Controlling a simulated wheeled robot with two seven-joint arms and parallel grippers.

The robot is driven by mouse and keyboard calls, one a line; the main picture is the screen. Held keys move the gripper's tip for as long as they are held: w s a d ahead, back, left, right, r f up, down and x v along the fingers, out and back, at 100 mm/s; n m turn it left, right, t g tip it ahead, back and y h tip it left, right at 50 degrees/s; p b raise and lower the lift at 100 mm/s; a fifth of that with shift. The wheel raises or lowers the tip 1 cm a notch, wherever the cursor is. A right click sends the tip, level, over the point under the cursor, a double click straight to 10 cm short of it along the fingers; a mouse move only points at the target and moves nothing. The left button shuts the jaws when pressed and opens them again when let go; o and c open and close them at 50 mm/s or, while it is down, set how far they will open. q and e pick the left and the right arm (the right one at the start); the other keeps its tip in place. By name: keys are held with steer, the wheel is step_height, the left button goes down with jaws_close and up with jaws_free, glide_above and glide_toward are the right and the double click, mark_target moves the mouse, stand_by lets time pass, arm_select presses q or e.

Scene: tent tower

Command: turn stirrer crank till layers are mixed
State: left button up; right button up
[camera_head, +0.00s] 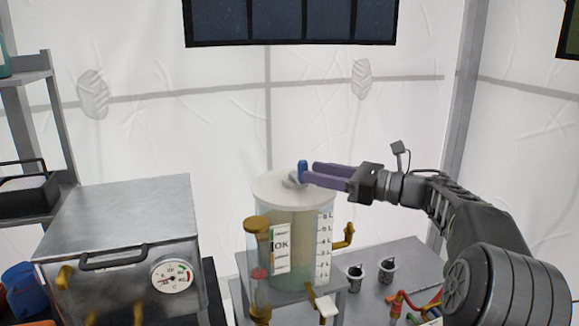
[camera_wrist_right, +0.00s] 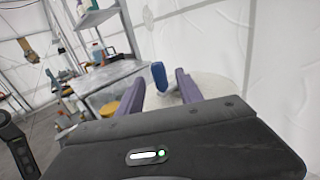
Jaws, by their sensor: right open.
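The stirrer is a clear cylindrical tank (camera_head: 303,235) with a white lid (camera_head: 275,187), which also shows in the right wrist view (camera_wrist_right: 222,87). Its contents look beige above and greenish below. A grey crank arm on the lid carries an upright blue handle (camera_head: 303,167). My right gripper (camera_head: 313,175) reaches in from the right, just above the lid, with its purple fingers open. In the right wrist view the blue handle (camera_wrist_right: 159,76) stands between the fingertips, with gaps on both sides. My left gripper is out of view.
A metal box (camera_head: 120,225) with a handle and dial gauge (camera_head: 172,276) stands left of the tank. Brass fittings (camera_head: 348,235) stick out from the tank. A shelf rack (camera_head: 62,125) stands far left.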

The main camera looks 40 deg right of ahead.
steer(key=p+x, duration=0.2)
steer(key=x, duration=0.4)
steer(key=shift+r+p, duration=0.15)
steer(key=shift+p, duration=0.2)
steer(key=shift+w+a, duration=0.3)
steer(key=shift+w, duration=0.15)
jaws_close()
